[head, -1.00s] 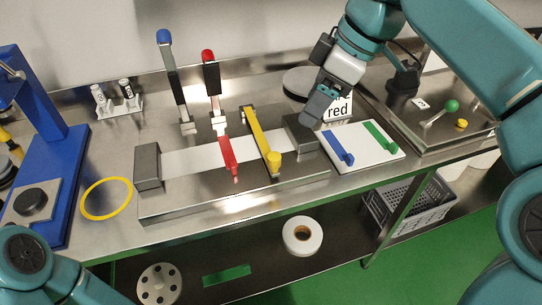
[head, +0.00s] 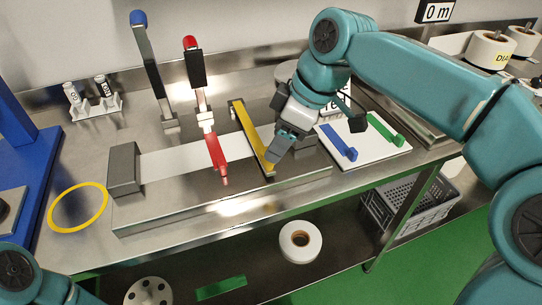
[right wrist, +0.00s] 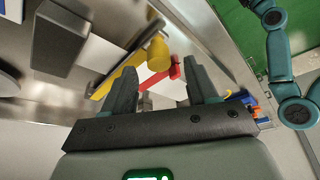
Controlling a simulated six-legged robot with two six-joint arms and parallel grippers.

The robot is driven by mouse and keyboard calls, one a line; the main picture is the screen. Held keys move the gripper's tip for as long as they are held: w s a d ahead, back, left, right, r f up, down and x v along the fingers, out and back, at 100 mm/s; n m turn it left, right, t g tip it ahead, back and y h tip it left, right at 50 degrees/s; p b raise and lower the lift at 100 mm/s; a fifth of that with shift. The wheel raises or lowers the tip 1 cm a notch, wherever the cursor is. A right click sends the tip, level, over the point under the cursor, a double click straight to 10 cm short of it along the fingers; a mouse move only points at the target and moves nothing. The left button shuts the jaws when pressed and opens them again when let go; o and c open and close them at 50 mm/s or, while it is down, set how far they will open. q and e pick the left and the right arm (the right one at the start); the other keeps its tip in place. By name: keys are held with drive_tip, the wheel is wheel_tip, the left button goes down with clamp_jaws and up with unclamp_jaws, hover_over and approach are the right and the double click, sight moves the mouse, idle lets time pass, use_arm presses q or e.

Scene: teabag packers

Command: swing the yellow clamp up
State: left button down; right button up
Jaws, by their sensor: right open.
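The yellow clamp (head: 246,127) lies down across the white strip on the steel block, its knob end toward the front. My right gripper (head: 276,158) is at the front end of that clamp in the head view, partly covering the knob. In the right wrist view the open fingers (right wrist: 161,70) point toward the yellow knob (right wrist: 159,54), which shows in the gap just beyond the fingertips. I cannot tell whether they touch. My left gripper is out of view; only part of my left arm shows at the lower left.
A tall red-tipped lever (head: 196,68) and blue-tipped lever (head: 150,62) stand upright behind. A white board (head: 376,152) with blue and green handles lies to the right. A yellow ring (head: 54,219) lies at left.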

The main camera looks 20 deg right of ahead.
drive_tip(key=shift+b+x, duration=0.35)
drive_tip(key=shift+x, duration=2)
drive_tip(key=shift+w, duration=0.15)
